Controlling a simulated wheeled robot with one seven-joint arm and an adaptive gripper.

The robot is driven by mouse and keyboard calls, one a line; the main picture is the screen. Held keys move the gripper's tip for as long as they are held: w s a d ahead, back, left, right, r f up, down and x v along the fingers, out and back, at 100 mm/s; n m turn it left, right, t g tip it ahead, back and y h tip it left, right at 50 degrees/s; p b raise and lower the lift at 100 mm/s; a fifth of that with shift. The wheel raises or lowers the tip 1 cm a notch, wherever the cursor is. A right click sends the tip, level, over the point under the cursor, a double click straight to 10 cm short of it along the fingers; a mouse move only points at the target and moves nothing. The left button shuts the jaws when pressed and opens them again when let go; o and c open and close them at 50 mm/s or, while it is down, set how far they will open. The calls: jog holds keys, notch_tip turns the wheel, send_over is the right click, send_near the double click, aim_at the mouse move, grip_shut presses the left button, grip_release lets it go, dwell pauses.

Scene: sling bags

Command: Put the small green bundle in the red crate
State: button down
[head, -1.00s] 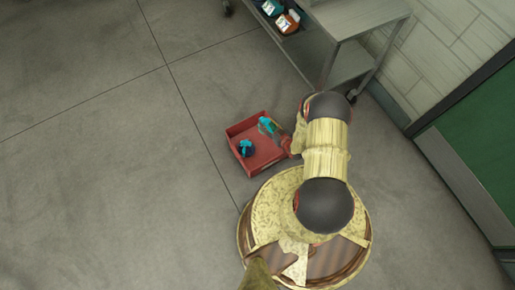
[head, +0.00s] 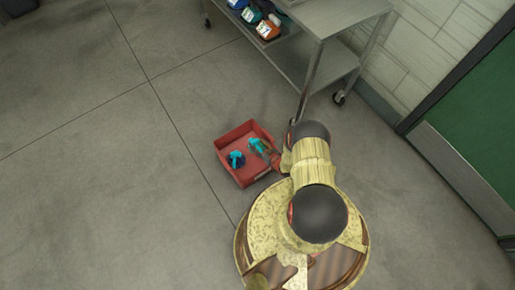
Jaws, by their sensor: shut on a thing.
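The red crate (head: 234,134) stands on the floor just beyond my base. My gripper (head: 266,149) reaches over its right side and is shut on a small teal-green bundle (head: 255,145). The held bundle shows over the inside of the crate; I cannot tell whether it touches the crate floor. A dark blue bundle with teal parts (head: 236,159) lies inside the crate, left of the held one. My arm hides the crate's right corner in part, and the fingertips are too small to make out clearly.
A grey metal cart (head: 345,18) on castors stands behind the crate, with several bundles (head: 266,28), blue, dark and orange, on its lower shelf. A tiled wall (head: 425,50) and a green panel (head: 480,130) are at the right. The floor to the left is clear.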

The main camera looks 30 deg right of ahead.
aim_at(258, 147)
notch_tip(258, 147, down, 3)
jog(key=shift+f+b, duration=0.15)
jog(key=shift+b, duration=0.5)
jog(key=shift+f, duration=0.3)
